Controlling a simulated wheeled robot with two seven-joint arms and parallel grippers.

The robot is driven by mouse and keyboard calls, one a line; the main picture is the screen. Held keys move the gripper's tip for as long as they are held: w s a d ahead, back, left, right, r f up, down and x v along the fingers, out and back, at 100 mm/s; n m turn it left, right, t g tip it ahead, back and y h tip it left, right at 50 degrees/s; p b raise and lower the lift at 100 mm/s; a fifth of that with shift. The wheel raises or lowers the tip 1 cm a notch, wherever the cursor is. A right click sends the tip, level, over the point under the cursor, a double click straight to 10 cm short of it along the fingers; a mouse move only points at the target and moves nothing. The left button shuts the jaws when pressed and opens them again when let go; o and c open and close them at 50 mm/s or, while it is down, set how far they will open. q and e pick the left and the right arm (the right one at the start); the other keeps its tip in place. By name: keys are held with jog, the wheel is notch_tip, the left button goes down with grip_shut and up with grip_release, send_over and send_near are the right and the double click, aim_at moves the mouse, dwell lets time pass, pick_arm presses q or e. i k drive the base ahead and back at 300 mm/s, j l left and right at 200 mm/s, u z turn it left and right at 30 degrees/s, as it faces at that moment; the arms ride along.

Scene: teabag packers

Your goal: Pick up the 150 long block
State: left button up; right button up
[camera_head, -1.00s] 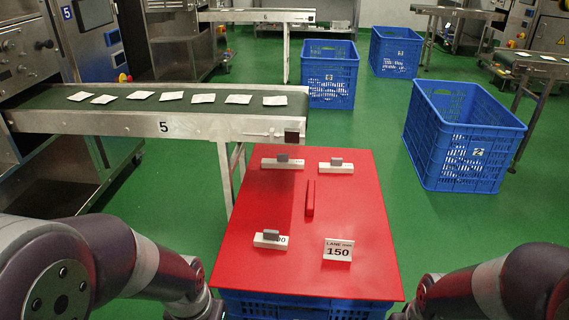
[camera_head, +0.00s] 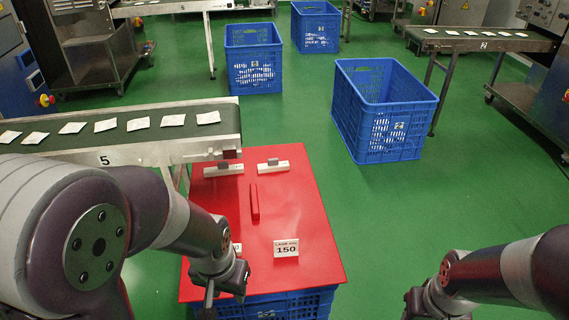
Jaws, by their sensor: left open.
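A white sign (camera_head: 286,248) reading "LANE" and "150" stands at the front. My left gripper (camera_head: 225,289) is open, pointing down over the table's front left corner, nearer than the third block. My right gripper (camera_head: 432,302) is right of the table; its fingers are unclear.
A red bar (camera_head: 255,202) lies mid-table. A conveyor (camera_head: 150,150) marked 5 with several white packets meets the table's back left. Blue crates (camera_head: 385,112) stand on the green floor behind. The floor right of the table is clear.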

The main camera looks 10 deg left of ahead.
aim_at(223, 168)
jog(key=i+l+z, duration=0.15)
jog(key=l, duration=0.25)
jog(key=i+l+z, duration=0.1)
jog(key=l, duration=0.35)
jog(key=i+l+z, duration=0.15)
jog(key=l, duration=0.25)
jog(key=i+l+z, duration=0.15)
jog(key=l, duration=0.2)
jog(key=i+l+u, duration=0.15)
jog(key=i, duration=0.35)
jog(key=i+l+u, duration=0.1)
jog(key=i+l, duration=0.2)
jog(key=i, duration=0.2)
jog(key=i+l+u, duration=0.15)
jog(key=i, duration=0.35)
jog(key=i+j+u, duration=0.15)
jog(key=u, duration=0.3)
jog(key=i+u, duration=0.6)
jog(key=u, duration=0.25)
jog(key=i+l+u, duration=0.15)
jog(key=u, duration=0.3)
jog(key=i+l+u, duration=0.2)
jog(key=i+u, duration=0.25)
jog(key=l+u, duration=0.4)
jog(key=i+l+u, duration=0.1)
jog(key=i+u, duration=0.25)
jog(key=i+l+u, duration=0.1)
jog(key=u, duration=0.2)
jog(key=i+l, duration=0.05)
jog(key=i, duration=0.05)
